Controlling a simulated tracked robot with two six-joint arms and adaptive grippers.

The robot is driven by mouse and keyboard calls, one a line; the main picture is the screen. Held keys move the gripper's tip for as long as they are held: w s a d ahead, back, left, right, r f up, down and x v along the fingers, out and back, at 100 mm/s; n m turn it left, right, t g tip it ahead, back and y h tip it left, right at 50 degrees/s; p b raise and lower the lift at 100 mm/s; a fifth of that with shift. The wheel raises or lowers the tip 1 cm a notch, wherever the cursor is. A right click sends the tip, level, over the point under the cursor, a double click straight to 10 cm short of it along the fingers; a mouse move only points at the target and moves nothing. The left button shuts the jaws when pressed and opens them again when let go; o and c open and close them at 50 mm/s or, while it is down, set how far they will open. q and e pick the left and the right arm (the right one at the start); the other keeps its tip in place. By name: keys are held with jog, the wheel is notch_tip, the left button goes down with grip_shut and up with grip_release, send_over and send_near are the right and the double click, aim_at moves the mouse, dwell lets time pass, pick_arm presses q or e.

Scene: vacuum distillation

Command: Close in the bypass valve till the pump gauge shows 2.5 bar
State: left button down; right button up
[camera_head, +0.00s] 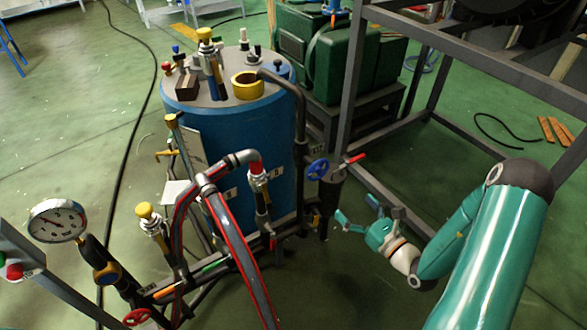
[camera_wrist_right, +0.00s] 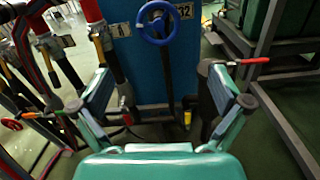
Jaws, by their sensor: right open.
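A blue handwheel (camera_head: 317,169) sits on the pipework in front of the blue tank. It also shows in the right wrist view (camera_wrist_right: 159,41), at the top centre. A red handwheel (camera_head: 137,317) is at the bottom left. No readable label tells which one is the bypass valve. A round white gauge (camera_head: 58,221) stands at the left; its reading is too small to tell. My right gripper (camera_head: 358,208) is open and empty, right of and below the blue handwheel and apart from it. In the wrist view its fingers are spread below the wheel. My left gripper is not in view.
The blue tank (camera_head: 225,130) stands behind the pipes. Black-and-red hoses (camera_head: 235,245) arch across the front. A red lever (camera_head: 355,158) sticks out right of the blue wheel. A grey metal frame (camera_head: 352,75) stands at the right, close to my arm. Green floor is open around the gripper.

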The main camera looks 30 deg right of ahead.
aim_at(319, 173)
jog(key=shift+n, duration=0.6)
jog(key=w, duration=0.5)
jog(key=w+a, duration=0.1)
jog(key=w, duration=0.9)
jog(key=shift+w+a, duration=0.15)
jog(key=shift+w, duration=0.05)
